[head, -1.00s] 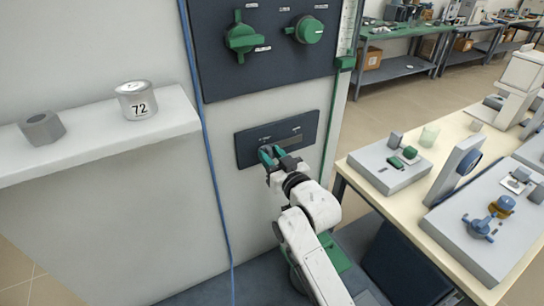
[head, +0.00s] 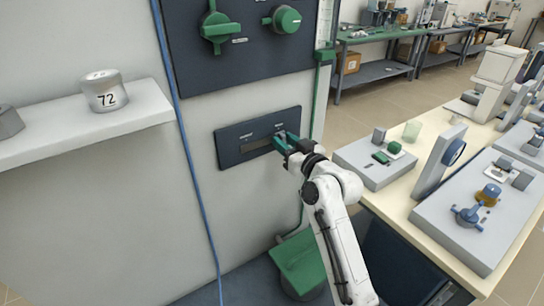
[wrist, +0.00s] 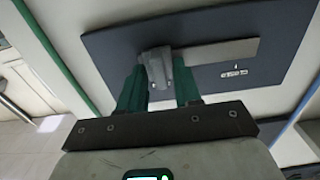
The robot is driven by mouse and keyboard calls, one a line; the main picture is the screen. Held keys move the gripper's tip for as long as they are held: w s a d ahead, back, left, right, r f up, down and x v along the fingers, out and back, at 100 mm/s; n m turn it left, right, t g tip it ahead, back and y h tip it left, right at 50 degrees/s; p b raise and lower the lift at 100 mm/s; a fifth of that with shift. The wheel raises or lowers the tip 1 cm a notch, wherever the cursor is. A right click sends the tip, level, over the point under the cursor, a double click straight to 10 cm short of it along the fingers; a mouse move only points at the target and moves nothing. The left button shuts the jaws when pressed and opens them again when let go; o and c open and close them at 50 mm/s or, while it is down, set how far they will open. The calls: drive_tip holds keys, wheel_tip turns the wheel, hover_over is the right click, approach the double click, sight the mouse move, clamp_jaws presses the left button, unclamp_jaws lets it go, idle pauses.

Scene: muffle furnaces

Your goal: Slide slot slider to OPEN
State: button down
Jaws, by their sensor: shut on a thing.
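The slot slider is a grey knob (wrist: 157,70) on a dark wall panel (head: 230,156). My gripper (head: 284,144) is at the right end of this panel in the head view, and its green fingers hide the knob there. In the wrist view my gripper (wrist: 159,90) has its two fingers on either side of the knob, shut on it. A lighter slot strip (wrist: 220,52) runs from the knob to the right in that view. The small labels on the panel are too blurred to read.
A larger dark panel with a green handle (head: 216,28) and green knob (head: 286,19) is above. A blue cable (head: 185,150) hangs to the left. A shelf (head: 100,122) holds a can marked 72 (head: 104,91). A table (head: 400,191) with devices stands right.

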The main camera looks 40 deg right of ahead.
drive_tip(key=shift+s+d, duration=0.1)
drive_tip(key=shift+d, duration=0.3)
drive_tip(key=c, duration=1.1)
unclamp_jaws()
drive_tip(key=shift+d, duration=0.1)
drive_tip(key=b+v, duration=0.2)
drive_tip(key=v, duration=0.8)
drive_tip(key=shift+s, duration=0.4)
